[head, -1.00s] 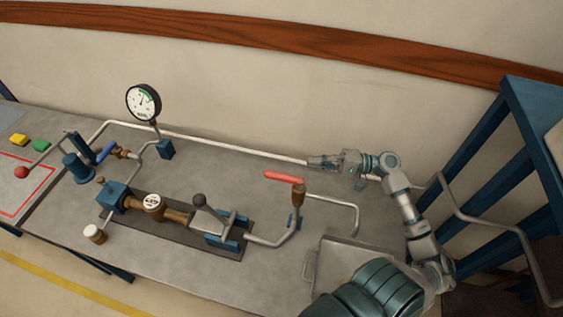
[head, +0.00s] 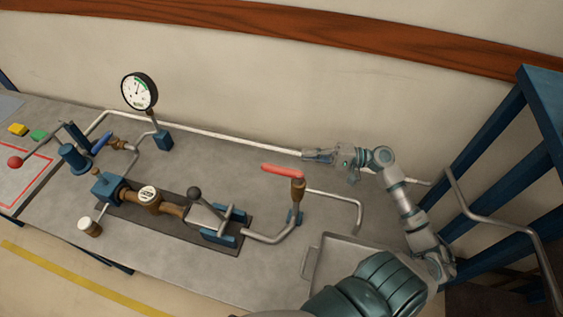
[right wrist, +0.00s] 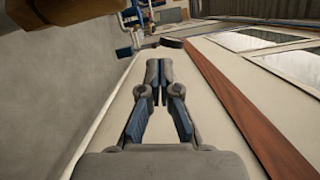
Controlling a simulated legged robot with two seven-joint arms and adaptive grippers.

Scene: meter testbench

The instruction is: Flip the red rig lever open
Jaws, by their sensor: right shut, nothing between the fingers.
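The red rig lever (head: 282,170) sits on top of a brass valve (head: 298,188) at the right part of the pipe rig. It lies roughly level and points left from the valve. My right gripper (head: 308,155) is shut and empty, just behind and to the right of the lever's free end, apart from it in the picture. In the right wrist view the two fingertips (right wrist: 158,75) are together with nothing between them. The lever cannot be made out in the right wrist view. My left gripper is not in view.
The pressure gauge (head: 139,91) stands at the back left on a blue block. A long white pipe (head: 222,137) runs along the back of the bench (head: 215,160). A blue lever (head: 102,143) and a clamped brass meter (head: 149,196) lie left. A grey tray (head: 345,255) is at front right.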

